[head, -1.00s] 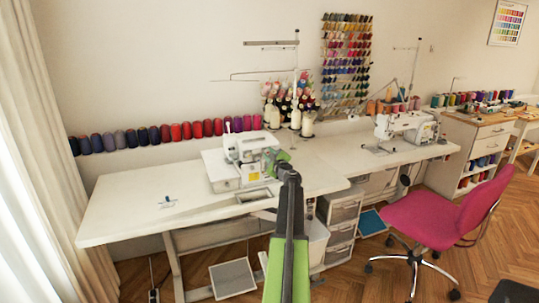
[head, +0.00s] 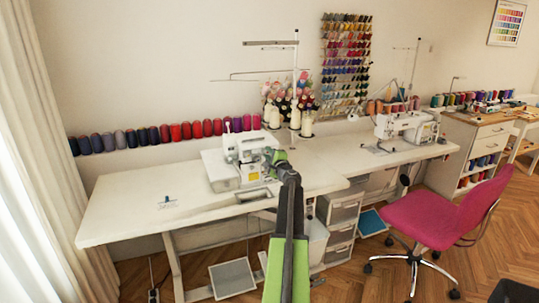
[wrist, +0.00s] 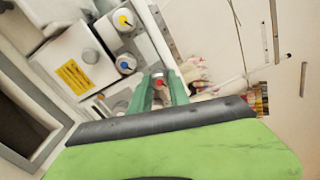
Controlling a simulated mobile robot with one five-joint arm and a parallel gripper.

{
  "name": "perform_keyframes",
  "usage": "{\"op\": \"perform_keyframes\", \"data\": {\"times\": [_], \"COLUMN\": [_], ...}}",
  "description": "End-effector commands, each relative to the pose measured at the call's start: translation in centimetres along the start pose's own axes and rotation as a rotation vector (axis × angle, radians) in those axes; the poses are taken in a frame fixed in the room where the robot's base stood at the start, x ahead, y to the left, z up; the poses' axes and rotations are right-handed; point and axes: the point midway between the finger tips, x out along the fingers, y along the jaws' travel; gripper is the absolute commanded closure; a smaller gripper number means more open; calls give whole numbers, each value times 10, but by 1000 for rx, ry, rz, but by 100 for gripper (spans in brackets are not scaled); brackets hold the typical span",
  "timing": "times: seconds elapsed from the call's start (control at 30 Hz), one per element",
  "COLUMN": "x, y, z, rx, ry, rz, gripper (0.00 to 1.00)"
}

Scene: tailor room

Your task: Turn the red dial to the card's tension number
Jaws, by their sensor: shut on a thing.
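The white sewing machine (head: 236,163) stands on the long table, with my gripper (head: 268,155) at its right side. In the wrist view, the machine's front carries a yellow-marked dial (wrist: 123,20), a blue-marked dial (wrist: 125,64) and the red dial (wrist: 158,81). My gripper (wrist: 161,88) has its two green fingers on either side of the red dial and is shut on it. The dial's numbers are too small to read. A small pale patch (head: 167,202) with a blue item lies on the table at left. I cannot tell whether it is the card.
The white table (head: 120,205) is mostly bare left of the machine. Cones of thread (head: 295,115) stand behind it, and a row of spools (head: 165,133) lines the wall. A second sewing machine (head: 405,128) and a pink chair (head: 435,210) are at right.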

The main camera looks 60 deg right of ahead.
Motion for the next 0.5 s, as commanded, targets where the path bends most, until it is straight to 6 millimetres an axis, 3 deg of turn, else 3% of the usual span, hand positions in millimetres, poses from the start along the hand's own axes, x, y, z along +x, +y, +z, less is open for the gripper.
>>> {"op": "perform_keyframes", "data": {"times": [0.27,0.3,0.43,0.5], "x": [-1,-1,-1,-1], "y": [1,1,1,1], "z": [1,1,1,1], "rx": [-3,-3,-2,-1], "ry": [-2,-3,-2,-2], "rz": [2,2,2,1], "gripper": [100,74,57,56]}}
